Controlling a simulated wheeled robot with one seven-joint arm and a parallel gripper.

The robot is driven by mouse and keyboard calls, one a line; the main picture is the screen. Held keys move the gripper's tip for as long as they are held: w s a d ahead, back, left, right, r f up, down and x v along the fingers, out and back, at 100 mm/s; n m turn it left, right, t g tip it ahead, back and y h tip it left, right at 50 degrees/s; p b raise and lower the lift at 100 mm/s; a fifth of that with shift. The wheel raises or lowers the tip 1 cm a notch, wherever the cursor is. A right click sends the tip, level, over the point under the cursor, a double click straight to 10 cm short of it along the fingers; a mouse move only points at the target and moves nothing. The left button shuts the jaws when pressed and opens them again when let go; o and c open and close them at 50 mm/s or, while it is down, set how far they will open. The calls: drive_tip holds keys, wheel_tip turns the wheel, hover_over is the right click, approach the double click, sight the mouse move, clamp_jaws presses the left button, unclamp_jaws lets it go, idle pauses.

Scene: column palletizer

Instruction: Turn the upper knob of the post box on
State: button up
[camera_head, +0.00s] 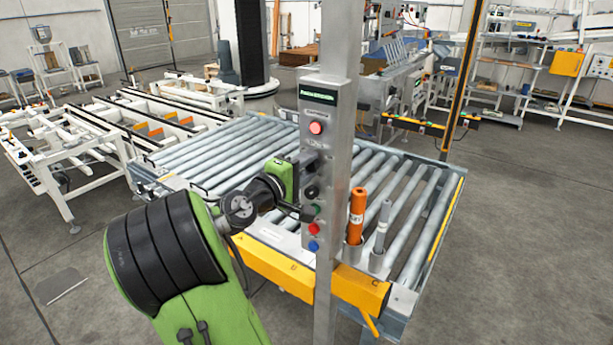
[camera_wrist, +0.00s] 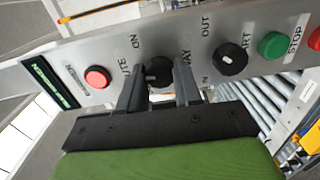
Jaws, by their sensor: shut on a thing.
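The post box (camera_head: 312,150) is a grey metal panel on an upright post. In the wrist view the upper knob (camera_wrist: 158,70) is black and sits below the red button, beside the word ON. My gripper (camera_wrist: 159,82) has one finger on each side of this knob and is shut on it. The fingers hide parts of the lettering, and I cannot tell where the knob's pointer stands. The lower knob (camera_wrist: 230,60), also black, is free, and it also shows in the head view (camera_head: 312,192). In the head view the gripper hides the upper knob.
A red button (camera_head: 316,127) and a display (camera_head: 317,95) are above the knobs. Green (camera_head: 316,210), red (camera_head: 314,229) and blue (camera_head: 313,246) buttons are below. A roller conveyor (camera_head: 225,150) lies behind the post. Orange and grey cylinders stand at the right.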

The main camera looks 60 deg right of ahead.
drive_tip(key=m+b, duration=0.4)
drive_tip(key=m, duration=0.1)
drive_tip(key=shift+f+m+t+b, duration=0.1)
drive_tip(key=shift+m+t+b, duration=0.2)
drive_tip(key=shift+b, duration=0.05)
idle(0.3)
drive_tip(key=o, duration=1)
drive_tip(key=shift+o, duration=0.2)
drive_tip(key=w+a+p, duration=0.2)
drive_tip(key=a, duration=1.3)
drive_tip(key=shift+w+a+r, duration=0.25)
drive_tip(key=shift+a+r, duration=0.05)
drive_tip(key=shift+r, duration=0.15)
